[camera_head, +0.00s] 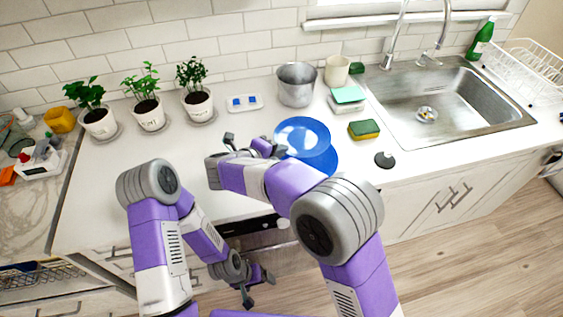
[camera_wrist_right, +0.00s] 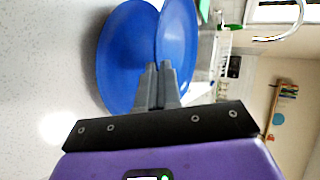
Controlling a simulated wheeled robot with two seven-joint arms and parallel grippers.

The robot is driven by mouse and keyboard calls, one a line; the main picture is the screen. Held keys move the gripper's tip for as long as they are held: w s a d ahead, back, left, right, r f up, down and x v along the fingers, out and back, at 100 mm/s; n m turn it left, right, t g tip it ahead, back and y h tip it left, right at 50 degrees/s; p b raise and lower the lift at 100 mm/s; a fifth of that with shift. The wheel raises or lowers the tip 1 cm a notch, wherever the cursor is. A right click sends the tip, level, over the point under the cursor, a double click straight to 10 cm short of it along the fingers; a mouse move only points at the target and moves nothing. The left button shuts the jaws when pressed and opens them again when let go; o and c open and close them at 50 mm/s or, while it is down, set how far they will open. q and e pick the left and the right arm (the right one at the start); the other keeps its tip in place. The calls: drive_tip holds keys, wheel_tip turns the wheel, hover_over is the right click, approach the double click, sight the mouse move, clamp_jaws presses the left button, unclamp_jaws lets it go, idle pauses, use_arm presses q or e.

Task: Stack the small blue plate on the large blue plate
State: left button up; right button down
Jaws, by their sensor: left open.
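The small blue plate (camera_head: 302,133) is at the middle of the counter in the head view, above and overlapping the large blue plate (camera_head: 326,162), which lies partly hidden beneath it. In the right wrist view the small plate (camera_wrist_right: 178,40) stands apart in angle from the large plate (camera_wrist_right: 120,60), looking raised off it. My right gripper (camera_head: 273,148) is at the small plate's left rim; its fingers (camera_wrist_right: 160,85) are close together on that rim. My left gripper (camera_head: 257,285) is open and empty, low in front of the counter.
A green and yellow sponge (camera_head: 364,130) and a black disc (camera_head: 385,160) lie right of the plates. A metal pot (camera_head: 296,86) and cream cup (camera_head: 337,71) stand behind, near the sink (camera_head: 460,105). Potted plants (camera_head: 197,100) line the back left. The counter left of my right gripper is clear.

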wheel_tip(320, 180, down, 5)
drive_tip(key=shift+r+b, duration=0.1)
drive_tip(key=shift+b, duration=0.8)
drive_tip(key=shift+r, duration=0.1)
drive_tip(key=c, duration=1.6)
unclamp_jaws()
drive_tip(key=shift+f, duration=0.2)
